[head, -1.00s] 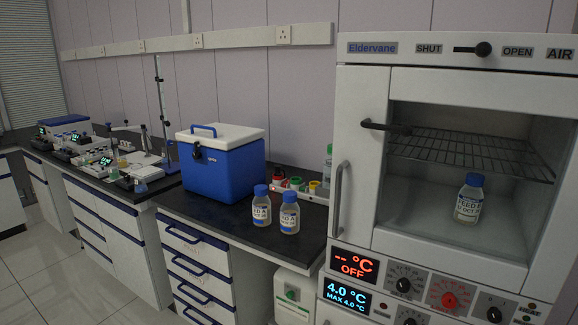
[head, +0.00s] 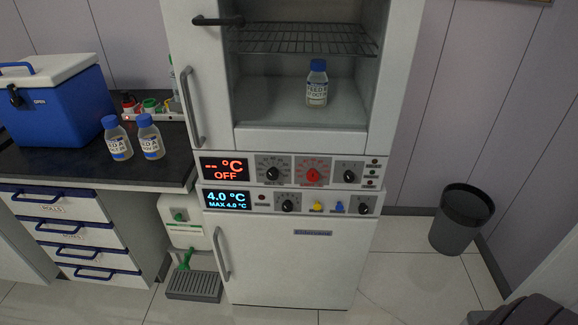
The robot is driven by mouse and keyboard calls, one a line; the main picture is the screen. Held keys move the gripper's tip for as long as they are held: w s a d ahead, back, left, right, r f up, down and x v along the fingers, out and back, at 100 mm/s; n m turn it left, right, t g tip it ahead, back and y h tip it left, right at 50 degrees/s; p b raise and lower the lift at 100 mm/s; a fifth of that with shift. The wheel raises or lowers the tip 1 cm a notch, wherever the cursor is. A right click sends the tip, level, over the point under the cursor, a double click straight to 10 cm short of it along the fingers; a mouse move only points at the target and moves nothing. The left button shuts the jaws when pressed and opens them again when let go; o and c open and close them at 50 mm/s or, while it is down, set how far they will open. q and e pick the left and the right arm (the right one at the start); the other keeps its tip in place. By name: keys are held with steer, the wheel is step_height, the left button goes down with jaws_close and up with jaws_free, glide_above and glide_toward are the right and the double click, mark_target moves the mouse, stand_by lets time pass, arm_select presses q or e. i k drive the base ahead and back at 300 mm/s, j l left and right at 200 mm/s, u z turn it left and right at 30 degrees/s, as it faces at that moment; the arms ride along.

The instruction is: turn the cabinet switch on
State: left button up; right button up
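The white cabinet (head: 300,225) stands in the middle of the head view. Its upper control panel has a display (head: 224,167) with red "-- °C OFF", a left black knob (head: 271,173), a red dial (head: 312,175) and a right black knob (head: 348,174). The small labels are too blurred to read, so I cannot tell which knob is the switch. Small indicator lamps (head: 373,172) sit at the panel's right end. The lower display (head: 227,200) reads 4.0 °C in blue. Neither of my grippers is in view.
A feed bottle (head: 317,84) stands in the upper chamber under a wire shelf (head: 300,38). The bench (head: 60,172) at left holds two bottles and a blue cool box (head: 62,103). A dark bin (head: 464,218) stands right of the cabinet. The floor before it looks clear.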

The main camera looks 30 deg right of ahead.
mark_target(349, 176)
steer(key=z, duration=1.3)
